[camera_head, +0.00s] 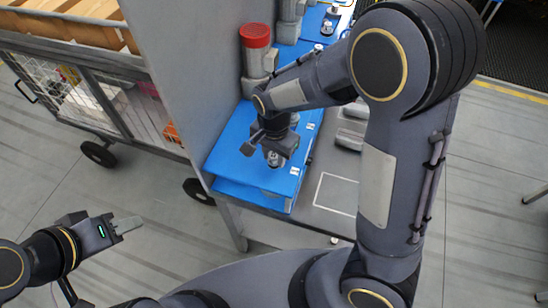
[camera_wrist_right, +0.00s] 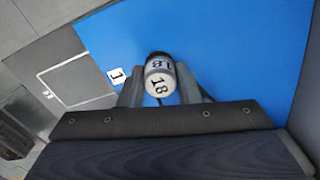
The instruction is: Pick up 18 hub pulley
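The hub pulley is a small silver-grey cylinder marked 18 (camera_wrist_right: 160,80), seen in the right wrist view between the fingers of my right gripper (camera_wrist_right: 160,90). The fingers lie close along both its sides and appear shut on it. In the head view my right gripper (camera_head: 275,155) points down over the blue tray (camera_head: 228,160), and the pulley is mostly hidden at its fingertips. I cannot tell whether the pulley touches the tray. My left gripper (camera_head: 127,225) is over the floor at lower left, away from the tray; its finger gap is not clear.
A red-topped grey cylinder (camera_head: 255,36) stands behind the tray, with other grey parts (camera_head: 350,138) to its right. A grey panel (camera_head: 195,70) and a wire cart (camera_head: 120,105) stand left. A white outlined square (camera_head: 337,193) on the table is empty.

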